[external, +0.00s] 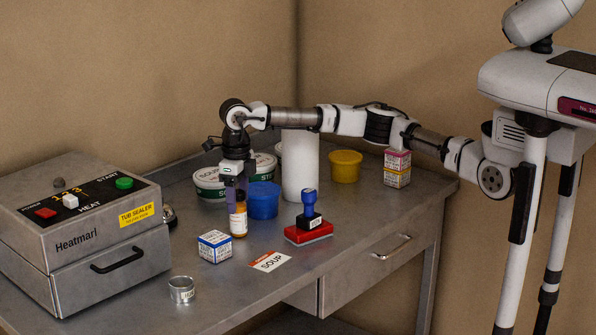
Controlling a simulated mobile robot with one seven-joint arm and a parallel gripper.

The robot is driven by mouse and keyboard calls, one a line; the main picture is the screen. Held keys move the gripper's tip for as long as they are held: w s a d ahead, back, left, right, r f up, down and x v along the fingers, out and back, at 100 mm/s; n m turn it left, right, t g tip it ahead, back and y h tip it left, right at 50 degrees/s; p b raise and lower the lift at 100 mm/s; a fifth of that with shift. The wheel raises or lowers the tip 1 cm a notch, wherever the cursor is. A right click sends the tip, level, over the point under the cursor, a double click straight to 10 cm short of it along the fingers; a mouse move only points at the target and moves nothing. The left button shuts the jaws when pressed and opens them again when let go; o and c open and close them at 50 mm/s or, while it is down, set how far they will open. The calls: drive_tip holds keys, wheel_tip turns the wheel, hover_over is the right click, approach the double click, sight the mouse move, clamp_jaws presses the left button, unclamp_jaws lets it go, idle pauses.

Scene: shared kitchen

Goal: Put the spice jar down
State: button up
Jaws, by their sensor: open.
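The spice jar (238,221) is a small amber jar with a pale label. It stands upright, with its base appearing to rest on the grey metal table (330,262). My gripper (236,192) points down over the jar from above. Its fingers are open and sit around the jar's upper part, which they partly hide. Whether a finger touches the jar cannot be told from this view.
A blue-and-white box (214,246) stands left of the jar, a blue cup (263,201) behind it. A stamp on a red pad (308,231) and a SOUP card (270,261) lie right. The Heatmarl sealer (85,235) fills the left. A small tin (182,289) stands in front.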

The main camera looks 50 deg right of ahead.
wheel_tip(320, 180, up, 11)
drive_tip(key=shift+f+b, duration=0.1)
drive_tip(key=shift+b, duration=1.1)
drive_tip(key=shift+a, duration=0.1)
